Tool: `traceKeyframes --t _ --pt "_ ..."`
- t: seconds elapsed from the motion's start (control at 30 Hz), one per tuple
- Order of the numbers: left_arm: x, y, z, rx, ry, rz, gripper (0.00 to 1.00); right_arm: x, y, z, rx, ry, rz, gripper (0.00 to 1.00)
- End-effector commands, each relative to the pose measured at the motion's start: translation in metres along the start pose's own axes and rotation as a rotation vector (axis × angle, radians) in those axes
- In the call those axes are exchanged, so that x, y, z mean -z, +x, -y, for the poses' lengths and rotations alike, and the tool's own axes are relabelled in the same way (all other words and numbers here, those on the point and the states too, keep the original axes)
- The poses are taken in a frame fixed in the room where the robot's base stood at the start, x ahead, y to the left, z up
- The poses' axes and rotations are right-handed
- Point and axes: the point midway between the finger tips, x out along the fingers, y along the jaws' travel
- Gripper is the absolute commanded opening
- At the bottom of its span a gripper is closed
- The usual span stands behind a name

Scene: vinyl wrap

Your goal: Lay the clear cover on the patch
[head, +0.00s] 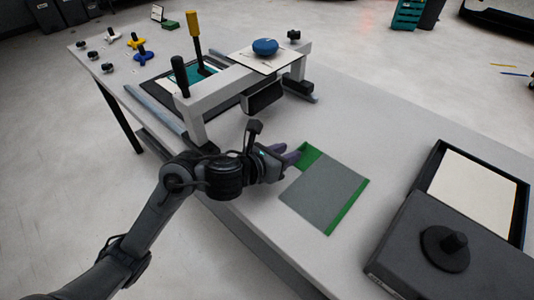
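A flat grey square (322,196) lies on the table over a green sheet (349,207). Green shows at its far left corner and as a strip along its right edge. I cannot tell whether the grey square is the patch or the cover, and no clearly transparent sheet can be made out. My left gripper (291,156), with purplish fingertips, is at the far left corner of the green sheet, low over the table. Whether its fingers hold the edge is too small to tell. My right gripper is not in view.
A grey bridge-like frame (222,88) with yellow and black handles stands behind, a blue knob (265,47) on top. A dark box with a black knob (445,249) and a black tray with a white sheet (473,191) stand right. Several small knobs lie far left.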

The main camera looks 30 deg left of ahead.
Motion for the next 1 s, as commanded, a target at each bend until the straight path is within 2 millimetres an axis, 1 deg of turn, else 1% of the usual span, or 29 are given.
traceKeyframes --t 0.03,0.2,0.3,0.4,0.6,1.0 --pt "-0.005 -0.013 0.000 -0.002 0.005 -0.001 0.35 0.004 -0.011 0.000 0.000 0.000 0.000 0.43" --pt "-0.004 -0.043 0.000 -0.001 0.004 -0.001 0.35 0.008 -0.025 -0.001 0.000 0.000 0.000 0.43" --pt "-0.003 -0.058 0.000 -0.001 0.004 -0.001 0.35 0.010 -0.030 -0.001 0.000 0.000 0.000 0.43" --pt "-0.002 -0.068 0.000 0.000 0.003 -0.002 0.36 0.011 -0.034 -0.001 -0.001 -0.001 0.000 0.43" --pt "-0.001 -0.079 0.000 0.000 0.000 0.000 0.36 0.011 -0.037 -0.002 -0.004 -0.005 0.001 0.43" --pt "0.000 -0.080 0.000 0.001 -0.001 0.000 0.36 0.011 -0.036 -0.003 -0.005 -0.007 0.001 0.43"
